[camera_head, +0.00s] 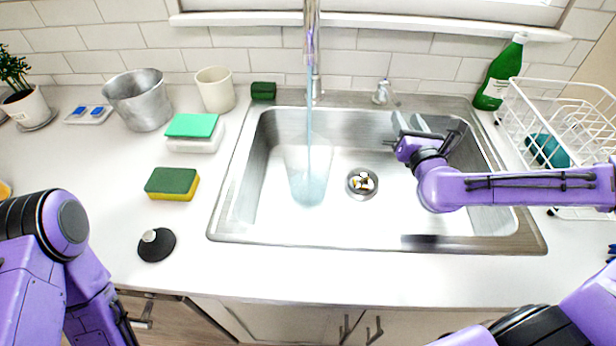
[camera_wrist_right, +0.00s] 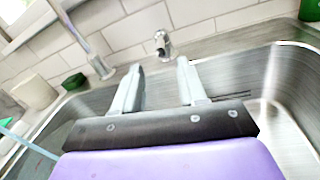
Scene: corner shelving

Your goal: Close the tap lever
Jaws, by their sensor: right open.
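The tap spout (camera_head: 312,50) rises behind the sink, and a blue-tinted water stream (camera_head: 309,130) runs from it into the basin. The small chrome tap lever (camera_head: 382,92) stands on the sink's back rim, right of the spout. In the right wrist view the lever (camera_wrist_right: 163,44) is beyond the fingertips, roughly in line with the gap between them. My right gripper (camera_head: 410,118) is over the back right of the basin, pointing toward the back wall. Its fingers (camera_wrist_right: 160,68) are apart with nothing between them. My left arm shows at the lower left; its gripper is out of view.
The steel sink (camera_head: 225,190) has a drain (camera_head: 362,183) with small bits in it. A green bottle (camera_head: 500,72) and white dish rack (camera_head: 540,125) stand right. Sponges (camera_head: 172,183), a metal bucket (camera_head: 140,100) and a cup (camera_head: 215,90) are left. The front counter strip is mostly clear.

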